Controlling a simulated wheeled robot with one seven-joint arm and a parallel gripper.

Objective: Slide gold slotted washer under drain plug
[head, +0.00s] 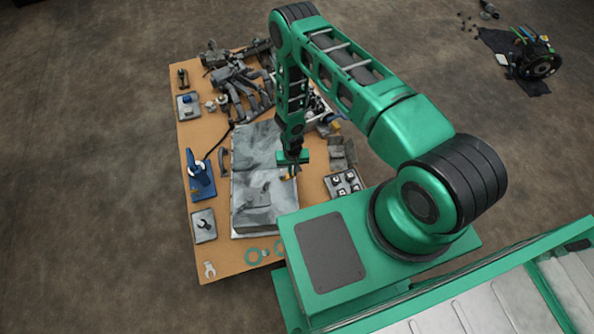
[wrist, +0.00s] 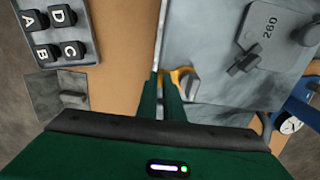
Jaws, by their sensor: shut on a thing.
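The gold slotted washer (wrist: 184,74) shows in the wrist view as a small curved gold piece at the tips of my gripper (wrist: 165,82). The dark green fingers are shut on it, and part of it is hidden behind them. A small pale grey block (wrist: 192,88) lies right beside it. In the head view my gripper (head: 293,172) is low over the grey metal plate (head: 262,215); the washer is too small to make out there. A dark fitting (wrist: 243,62) stands on the plate, near a raised grey part marked 260 (wrist: 268,22). I cannot tell which part is the drain plug.
A tray with knobs lettered A to D (wrist: 41,55) lies right of the plate in the head view. A blue gauge (head: 201,178) stands left of it. Dark castings (head: 235,85) crowd the table's back. Bare tabletop (head: 228,262) shows at the front left.

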